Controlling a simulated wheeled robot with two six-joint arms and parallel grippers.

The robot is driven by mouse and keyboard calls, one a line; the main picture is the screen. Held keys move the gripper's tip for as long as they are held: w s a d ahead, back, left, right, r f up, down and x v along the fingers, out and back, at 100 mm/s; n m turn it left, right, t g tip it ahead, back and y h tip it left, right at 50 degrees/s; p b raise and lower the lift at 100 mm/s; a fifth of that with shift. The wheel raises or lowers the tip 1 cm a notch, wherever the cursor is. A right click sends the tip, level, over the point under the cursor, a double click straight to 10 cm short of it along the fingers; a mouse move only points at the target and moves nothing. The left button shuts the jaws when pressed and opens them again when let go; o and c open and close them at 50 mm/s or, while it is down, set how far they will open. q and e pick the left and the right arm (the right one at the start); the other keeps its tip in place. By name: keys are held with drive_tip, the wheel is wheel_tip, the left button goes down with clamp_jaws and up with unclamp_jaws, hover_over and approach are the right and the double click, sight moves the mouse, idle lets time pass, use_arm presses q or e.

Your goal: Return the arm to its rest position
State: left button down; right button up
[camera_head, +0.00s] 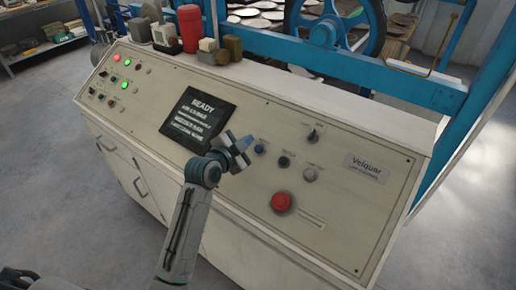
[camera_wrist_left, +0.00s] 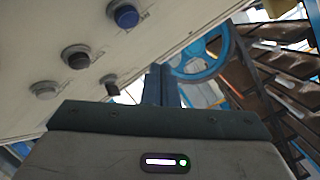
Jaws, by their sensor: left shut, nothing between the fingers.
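My left gripper (camera_head: 245,147) is shut and empty. It is held in front of the control panel (camera_head: 232,178), right of the screen and just left of the blue button (camera_head: 259,148) in the head view. Whether the fingertips touch the panel I cannot tell. In the left wrist view the closed fingers (camera_wrist_left: 160,84) stand upright together, with the blue button (camera_wrist_left: 124,15) up and left of them. My left arm reaches up from the lower middle of the head view. My right gripper is not in view.
The screen (camera_head: 199,119) reads READY. A red button (camera_head: 282,202), a black button (camera_head: 284,161) and a grey one (camera_head: 310,174) sit to the right. A red cylinder (camera_head: 189,28) and small blocks stand on the console top. A blue frame with a wheel (camera_head: 324,33) stands behind.

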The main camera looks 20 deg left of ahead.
use_arm(q)
drive_tip(key=s+a+f+n+g+y, duration=0.25)
drive_tip(key=s+f+n+g, duration=0.2)
drive_tip(key=s+f, duration=0.85)
drive_tip(key=s+a+f+n+g+y, duration=0.1)
drive_tip(key=s+a+n+g, duration=0.15)
drive_tip(key=s, duration=0.95)
drive_tip(key=s+a+f+n+g+y, duration=0.15)
drive_tip(key=s+n+g, duration=0.25)
drive_tip(key=s, duration=0.9)
drive_tip(key=a+f+g+b, duration=0.1)
drive_tip(key=a+f+b, duration=0.2)
drive_tip(key=f, duration=2.8)
drive_tip(key=s+a+f+b, duration=0.1)
drive_tip(key=s+f, duration=0.8)
drive_tip(key=f, duration=0.3)
drive_tip(key=s+f+g+b, duration=0.1)
drive_tip(key=s+f+b, duration=0.1)
drive_tip(key=s+f, duration=0.7)
wheel_tip(320, 180, down, 3)
drive_tip(key=shift+s+a+f, duration=0.1)
drive_tip(key=shift+s+a, duration=0.2)
drive_tip(key=shift+a, duration=0.05)
